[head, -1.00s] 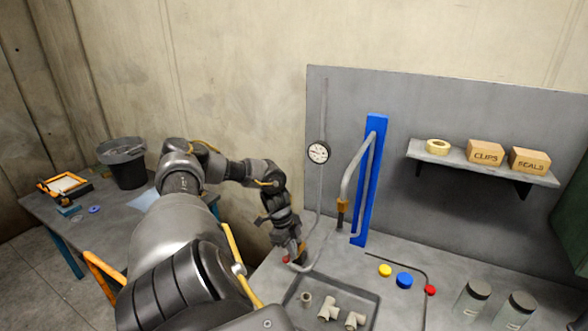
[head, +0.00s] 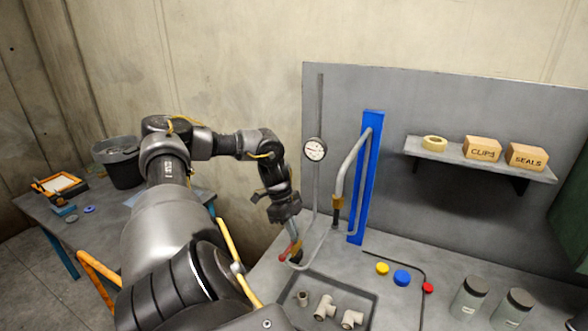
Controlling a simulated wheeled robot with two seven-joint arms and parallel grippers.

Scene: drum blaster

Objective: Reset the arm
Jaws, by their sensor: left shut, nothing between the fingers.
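My left arm comes in from the lower left and bends over toward the bench. My left gripper (head: 288,217) points down in front of the grey back panel (head: 450,105), left of the blue upright plate (head: 371,150). It is shut and holds nothing. Just below it are a red handle-like part (head: 286,254) and the bent end of a grey pipe (head: 300,267). I cannot tell whether the fingertips are clear of these parts. My right gripper is not in view.
A round gauge (head: 314,149) is on the panel. A tray with fittings (head: 366,312), yellow (head: 382,268), blue (head: 402,278) and red (head: 428,288) knobs and two jars (head: 469,298) are on the bench. A shelf (head: 465,163) holds boxes. A bucket (head: 124,168) stands on the left table.

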